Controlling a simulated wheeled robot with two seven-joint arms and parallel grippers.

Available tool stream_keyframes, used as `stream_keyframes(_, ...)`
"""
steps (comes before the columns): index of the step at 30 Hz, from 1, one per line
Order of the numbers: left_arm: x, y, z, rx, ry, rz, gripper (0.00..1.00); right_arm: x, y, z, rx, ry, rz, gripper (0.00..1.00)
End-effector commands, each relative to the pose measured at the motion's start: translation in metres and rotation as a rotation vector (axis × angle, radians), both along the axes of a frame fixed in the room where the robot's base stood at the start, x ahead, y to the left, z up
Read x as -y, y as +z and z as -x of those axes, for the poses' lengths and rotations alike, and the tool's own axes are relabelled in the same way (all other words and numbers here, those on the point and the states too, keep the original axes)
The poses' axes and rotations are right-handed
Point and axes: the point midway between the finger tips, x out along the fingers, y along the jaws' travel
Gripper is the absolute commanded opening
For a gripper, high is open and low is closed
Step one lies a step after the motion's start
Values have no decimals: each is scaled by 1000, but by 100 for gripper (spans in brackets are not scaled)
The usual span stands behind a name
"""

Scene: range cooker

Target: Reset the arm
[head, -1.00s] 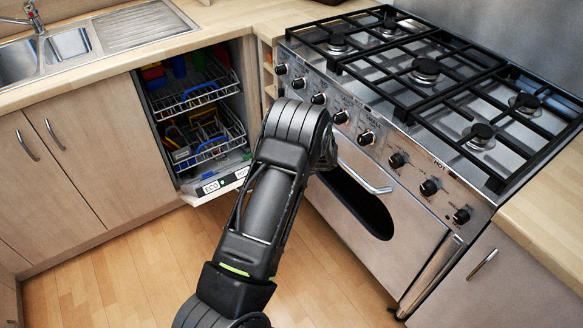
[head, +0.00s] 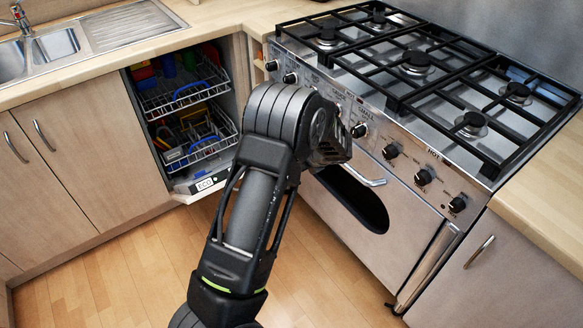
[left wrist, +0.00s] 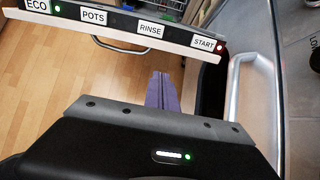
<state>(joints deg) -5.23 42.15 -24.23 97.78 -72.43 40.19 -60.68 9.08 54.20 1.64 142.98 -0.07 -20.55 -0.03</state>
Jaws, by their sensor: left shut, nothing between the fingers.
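My left arm rises from the bottom of the head view, its wrist in front of the cooker's control panel. The fingertips are hidden there behind the wrist. In the left wrist view my left gripper (left wrist: 162,92) shows two purple-grey fingers pressed together, with nothing between them, above the wooden floor. My right gripper is in neither view.
The range cooker (head: 398,215) is close on the right, with knobs and an oven handle (left wrist: 236,95). The dishwasher stands open, its racks (head: 195,120) holding colourful items; its labelled door panel (left wrist: 120,24) juts out near my gripper. Floor (head: 110,270) is clear at left.

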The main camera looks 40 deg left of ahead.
Motion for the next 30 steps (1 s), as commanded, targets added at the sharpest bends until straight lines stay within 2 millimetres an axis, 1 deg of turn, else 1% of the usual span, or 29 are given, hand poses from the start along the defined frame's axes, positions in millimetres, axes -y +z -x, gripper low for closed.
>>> stream_keyframes(1, 2, 4, 1, 0, -1, 0, 0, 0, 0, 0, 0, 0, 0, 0)
stream_keyframes(5, 5, 9, 1, -1, -2, 1, 0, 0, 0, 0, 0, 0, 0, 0)
stream_keyframes(20, 4, 9, 1, -2, -2, 1, 0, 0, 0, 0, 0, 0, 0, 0)
stream_keyframes(24, 6, 8, 0, 28, 23, 13, 0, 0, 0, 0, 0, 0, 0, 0)
stream_keyframes(26, 12, 4, -5, 76, 54, 56, 0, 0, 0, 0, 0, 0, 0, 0)
stream_keyframes(27, 21, -3, -6, 120, 93, 110, 0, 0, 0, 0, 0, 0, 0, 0)
stream_keyframes(29, 42, -19, -4, 181, 169, 215, 0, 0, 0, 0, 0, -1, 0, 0)
stream_keyframes(30, 60, -31, -1, 213, 221, 291, 0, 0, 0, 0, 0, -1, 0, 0)
